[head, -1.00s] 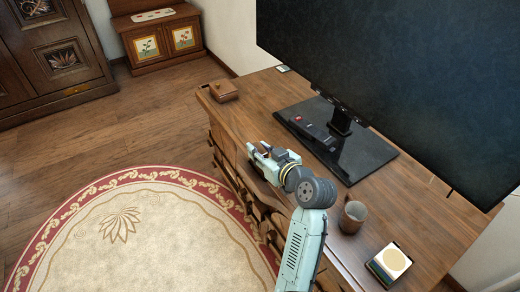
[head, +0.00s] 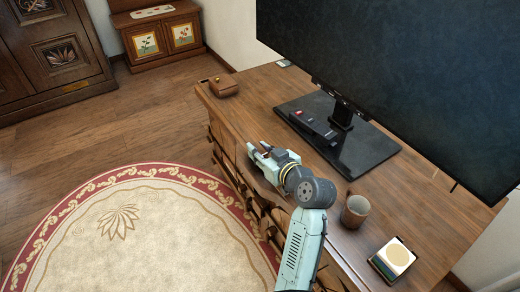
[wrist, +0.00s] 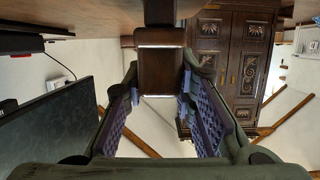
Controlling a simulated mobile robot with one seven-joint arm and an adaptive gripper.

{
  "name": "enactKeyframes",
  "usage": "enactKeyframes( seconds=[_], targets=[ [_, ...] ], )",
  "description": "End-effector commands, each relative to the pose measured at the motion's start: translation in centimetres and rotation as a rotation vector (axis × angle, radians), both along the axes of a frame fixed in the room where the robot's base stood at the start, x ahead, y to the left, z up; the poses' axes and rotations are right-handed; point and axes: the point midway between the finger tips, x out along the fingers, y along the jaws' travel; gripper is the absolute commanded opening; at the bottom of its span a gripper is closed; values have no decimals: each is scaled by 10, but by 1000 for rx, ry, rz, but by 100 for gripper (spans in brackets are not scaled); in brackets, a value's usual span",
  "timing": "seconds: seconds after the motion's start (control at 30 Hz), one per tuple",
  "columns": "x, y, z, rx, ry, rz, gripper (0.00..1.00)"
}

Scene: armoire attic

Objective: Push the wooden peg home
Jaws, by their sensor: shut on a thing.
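My gripper (head: 258,148) is over the front edge of the wooden dresser (head: 300,185), pointing away from my base. In the wrist view its two fingers (wrist: 160,72) stand apart, on either side of a brown wooden block (wrist: 160,80). They are shut on this block. It does not show clearly in the head view, and I cannot tell whether it is the peg. A small wooden box (head: 224,88) stands at the dresser's far left corner, beyond the fingertips. A small orange-yellow spot (head: 204,80) shows at the box's left side; it is too small to identify.
A large monitor (head: 400,80) stands on a black base (head: 365,150) right of my gripper, with a dark remote-like object (head: 312,124) on it. A brown cup (head: 355,211) and a coaster-like square (head: 393,259) are nearer. A rug (head: 130,230) covers the floor at left.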

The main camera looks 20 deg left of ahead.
Motion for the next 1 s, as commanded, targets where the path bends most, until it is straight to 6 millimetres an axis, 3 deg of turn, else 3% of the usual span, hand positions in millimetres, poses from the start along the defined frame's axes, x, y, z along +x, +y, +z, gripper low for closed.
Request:
enactKeyframes(
  seconds=[0.8, 0.83, 1.0],
  targets=[
    [0, 0, -21, 0, -1, 0, 0],
    [0, 0, -20, 0, -1, 0, 26],
    [0, 0, -21, 0, 2, 1, 38]
  ],
)
